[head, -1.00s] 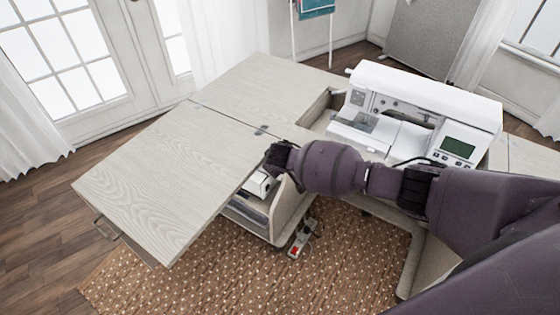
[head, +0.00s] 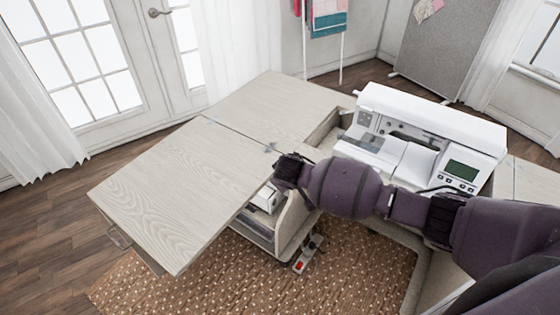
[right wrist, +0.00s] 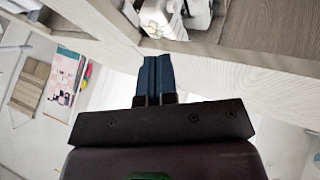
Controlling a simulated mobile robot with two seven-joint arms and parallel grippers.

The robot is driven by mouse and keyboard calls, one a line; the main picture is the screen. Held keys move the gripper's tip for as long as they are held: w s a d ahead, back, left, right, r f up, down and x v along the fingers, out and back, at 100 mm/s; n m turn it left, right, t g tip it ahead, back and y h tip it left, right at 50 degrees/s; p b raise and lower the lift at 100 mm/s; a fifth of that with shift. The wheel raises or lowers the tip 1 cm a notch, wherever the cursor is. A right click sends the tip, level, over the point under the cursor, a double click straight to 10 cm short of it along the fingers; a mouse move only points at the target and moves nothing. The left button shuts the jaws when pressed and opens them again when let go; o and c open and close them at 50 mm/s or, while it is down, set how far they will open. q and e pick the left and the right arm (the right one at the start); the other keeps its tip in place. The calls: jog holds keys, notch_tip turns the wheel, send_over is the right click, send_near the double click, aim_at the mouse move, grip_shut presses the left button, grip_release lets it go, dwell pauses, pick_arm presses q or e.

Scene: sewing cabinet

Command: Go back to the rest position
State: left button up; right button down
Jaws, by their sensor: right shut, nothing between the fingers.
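My right arm (head: 345,188) comes in from the right in the head view and reaches across the front of the sewing cabinet. Its hand end (head: 288,168) is by the inner front edge of the tabletop; the fingertips are hidden there. In the right wrist view my right gripper (right wrist: 158,75) has its two blue fingers together, with nothing between them. They point toward a pale wood edge and a white object. My left gripper is not in view.
The cabinet's pale wood top (head: 180,180) is bare and extends left. A white sewing machine (head: 430,125) sits in the recess behind my arm. An open compartment (head: 290,225) is below the hand. A foot pedal (head: 308,253) lies on the brown rug (head: 350,275).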

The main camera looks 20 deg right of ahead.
jog(key=s+a+r+n+t+y, duration=0.25)
jog(key=a+r+t+y, duration=0.25)
jog(key=a+r+y, duration=0.3)
jog(key=s+d+f+m+h, duration=0.2)
jog(key=s+d+f, duration=0.2)
jog(key=s, duration=0.5)
jog(key=s+d+f+m+h, duration=0.2)
jog(key=s+d, duration=0.4)
jog(key=s, duration=0.4)
jog(key=s+d+f+m+h, duration=0.2)
jog(key=s+d+f, duration=0.3)
jog(key=s, duration=0.4)
jog(key=shift+s+d+f+m+g, duration=0.25)
jog(key=shift+s+f+m+g, duration=0.15)
jog(key=shift+f+m, duration=0.35)
